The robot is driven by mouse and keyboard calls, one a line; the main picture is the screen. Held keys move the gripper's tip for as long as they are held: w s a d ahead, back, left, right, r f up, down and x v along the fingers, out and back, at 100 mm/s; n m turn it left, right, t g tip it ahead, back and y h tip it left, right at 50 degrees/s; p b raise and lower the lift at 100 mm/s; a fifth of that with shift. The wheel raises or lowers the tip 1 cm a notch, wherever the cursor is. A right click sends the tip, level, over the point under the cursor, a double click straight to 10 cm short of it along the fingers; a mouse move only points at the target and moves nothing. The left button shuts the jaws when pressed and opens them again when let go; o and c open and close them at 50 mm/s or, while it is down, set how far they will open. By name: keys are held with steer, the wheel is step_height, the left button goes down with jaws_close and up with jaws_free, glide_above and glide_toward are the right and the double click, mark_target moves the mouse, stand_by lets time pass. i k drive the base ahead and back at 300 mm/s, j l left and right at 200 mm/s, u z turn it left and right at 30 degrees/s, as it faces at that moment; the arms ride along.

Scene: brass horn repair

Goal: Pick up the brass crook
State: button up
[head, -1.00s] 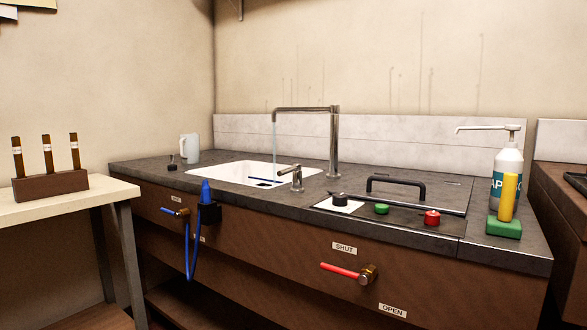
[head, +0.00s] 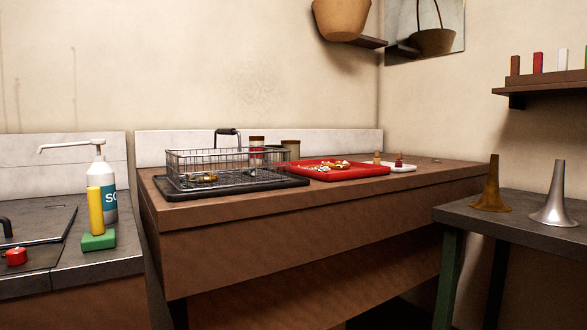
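A small brass-coloured piece (head: 205,178) shows through the wire mesh at the lower left of a wire basket (head: 225,162). It may be the brass crook, but the mesh covers it and its full shape is unclear. The basket has a dark raised handle and stands on a black tray (head: 290,181) on the brown bench. A red tray (head: 318,176) to its right holds several small yellow, white and brass-toned pieces, too small to tell apart. My gripper is not in view.
Two jars (head: 290,149) stand behind the basket. A white tray (head: 402,168) with small items lies right of the red tray. A brown horn bell (head: 491,190) and a silver bell (head: 556,200) stand on the right table. A soap bottle (head: 110,195) stands left. The bench front (head: 330,192) is clear.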

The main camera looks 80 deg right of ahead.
mark_target(336, 165)
steer(key=z, duration=2.95)
steer(key=j+u, duration=0.1)
steer(key=u, duration=0.85)
steer(key=j+u, duration=0.15)
steer(key=u, duration=0.3)
steer(key=j+u, duration=0.1)
steer(key=u, duration=0.35)
steer(key=j+u, duration=0.1)
steer(key=u, duration=0.85)
steer(key=i+j+u, duration=0.15)
steer(key=i, duration=0.1)
